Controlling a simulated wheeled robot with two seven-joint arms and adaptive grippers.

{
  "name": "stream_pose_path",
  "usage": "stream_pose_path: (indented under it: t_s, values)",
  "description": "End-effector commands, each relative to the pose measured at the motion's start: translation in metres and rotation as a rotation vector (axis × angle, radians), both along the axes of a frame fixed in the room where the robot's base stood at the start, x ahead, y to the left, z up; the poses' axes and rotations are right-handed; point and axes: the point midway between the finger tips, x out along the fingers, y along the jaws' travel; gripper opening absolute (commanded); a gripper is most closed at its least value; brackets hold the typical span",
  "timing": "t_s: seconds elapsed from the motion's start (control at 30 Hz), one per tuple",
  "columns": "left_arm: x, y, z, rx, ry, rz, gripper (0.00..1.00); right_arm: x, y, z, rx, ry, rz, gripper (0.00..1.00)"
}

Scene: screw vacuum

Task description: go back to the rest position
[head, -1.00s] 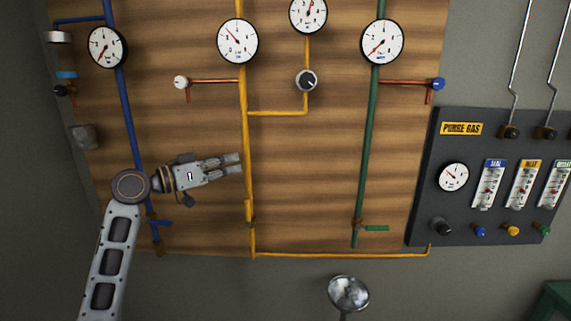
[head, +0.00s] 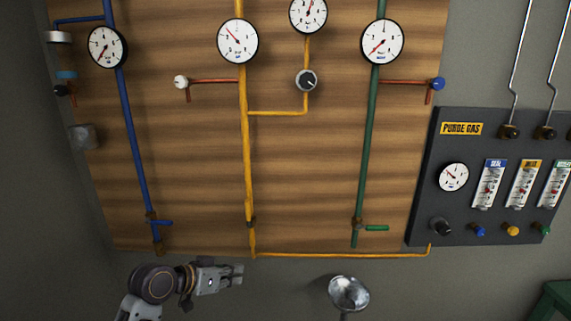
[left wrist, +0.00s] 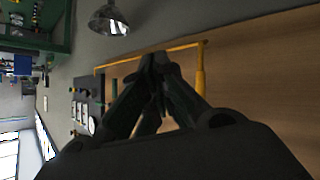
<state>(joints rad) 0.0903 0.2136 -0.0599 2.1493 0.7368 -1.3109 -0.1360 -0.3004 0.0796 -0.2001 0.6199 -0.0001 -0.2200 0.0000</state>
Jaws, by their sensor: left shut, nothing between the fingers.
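My left gripper (head: 236,274) is low in the head view, just below the bottom edge of the wooden panel (head: 200,180). It points to the right, and its fingers are shut and empty. In the left wrist view the closed fingers (left wrist: 158,62) meet at their tips, with the wooden panel (left wrist: 265,65) behind them. My right gripper does not show in either view.
Blue (head: 131,150), yellow (head: 247,160) and green (head: 366,150) pipes with gauges and valves run down the panel. A metal lamp (head: 348,292) is right of my left gripper. A dark purge gas panel (head: 480,140) stands at right. Grey wall lies between gripper and lamp.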

Motion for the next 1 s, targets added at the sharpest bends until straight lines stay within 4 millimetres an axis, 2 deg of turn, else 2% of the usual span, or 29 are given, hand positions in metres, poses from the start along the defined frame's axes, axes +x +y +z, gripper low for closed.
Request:
stream_pose_path:
  t_s: [0.03,0.2,0.5,0.8,1.0]
  values:
    - [-0.009,0.001,-0.013,0.019,0.024,0.009,0.0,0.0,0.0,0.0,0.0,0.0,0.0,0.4]
    - [-0.036,0.008,-0.05,0.086,0.096,0.047,0.0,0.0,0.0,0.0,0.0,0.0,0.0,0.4]
    - [-0.09,0.023,-0.105,0.204,0.22,0.117,0.0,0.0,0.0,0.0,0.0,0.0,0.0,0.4]
    - [-0.15,0.044,-0.146,0.321,0.342,0.192,0.0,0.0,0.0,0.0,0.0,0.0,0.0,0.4]
    - [-0.189,0.058,-0.164,0.395,0.416,0.242,0.0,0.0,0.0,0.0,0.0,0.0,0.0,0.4]
